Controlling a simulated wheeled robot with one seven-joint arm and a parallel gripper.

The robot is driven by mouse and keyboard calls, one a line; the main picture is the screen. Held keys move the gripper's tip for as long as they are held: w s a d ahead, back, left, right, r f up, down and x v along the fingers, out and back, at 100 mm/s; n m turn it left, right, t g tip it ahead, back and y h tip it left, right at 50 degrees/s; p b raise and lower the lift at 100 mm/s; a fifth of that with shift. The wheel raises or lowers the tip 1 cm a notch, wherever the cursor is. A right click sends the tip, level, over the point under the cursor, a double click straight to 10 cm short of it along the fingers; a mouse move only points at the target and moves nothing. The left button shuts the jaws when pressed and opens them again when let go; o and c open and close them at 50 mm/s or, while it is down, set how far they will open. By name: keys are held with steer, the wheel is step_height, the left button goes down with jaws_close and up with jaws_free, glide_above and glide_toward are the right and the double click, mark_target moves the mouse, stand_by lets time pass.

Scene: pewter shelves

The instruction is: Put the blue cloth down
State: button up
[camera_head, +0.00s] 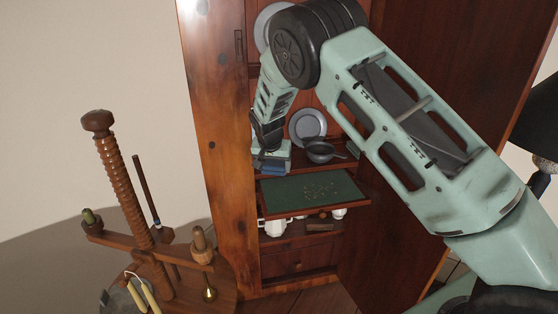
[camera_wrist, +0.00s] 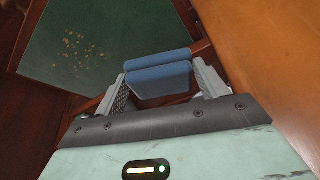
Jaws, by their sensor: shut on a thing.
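The blue cloth (camera_wrist: 158,76) is folded and held between the two fingers of my gripper (camera_wrist: 158,88) in the wrist view. In the head view my gripper (camera_head: 271,165) is inside the open cabinet at its left side, with a little of the blue cloth (camera_head: 273,172) showing below it. The cloth is near the left edge of a pull-out board (camera_head: 285,198) with a green top. In the wrist view the green board (camera_wrist: 45,50) lies to the left of the cloth. I cannot tell whether the cloth touches anything beneath it.
A dark pan (camera_head: 320,152) and a grey plate (camera_head: 308,125) stand on the shelf right of my gripper. Small yellowish bits lie on the green board. White crockery (camera_head: 273,227) sits on the shelf below. The cabinet's wooden left side (camera_head: 222,150) is close to my gripper.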

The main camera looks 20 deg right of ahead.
steer(key=w+d, duration=0.3)
steer(key=w, duration=0.2)
steer(key=w+d, duration=0.2)
steer(key=w, duration=0.1)
steer(key=shift+d, duration=0.3)
steer(key=shift+f, duration=1.75)
steer(key=shift+f, duration=0.2)
steer(key=o, duration=0.9)
steer(key=shift+a, duration=0.1)
steer(key=shift+r, duration=0.15)
steer(key=shift+r+p, duration=0.3)
steer(key=v, duration=1.1)
steer(key=shift+s+r, duration=0.15)
steer(key=shift+r, duration=0.1)
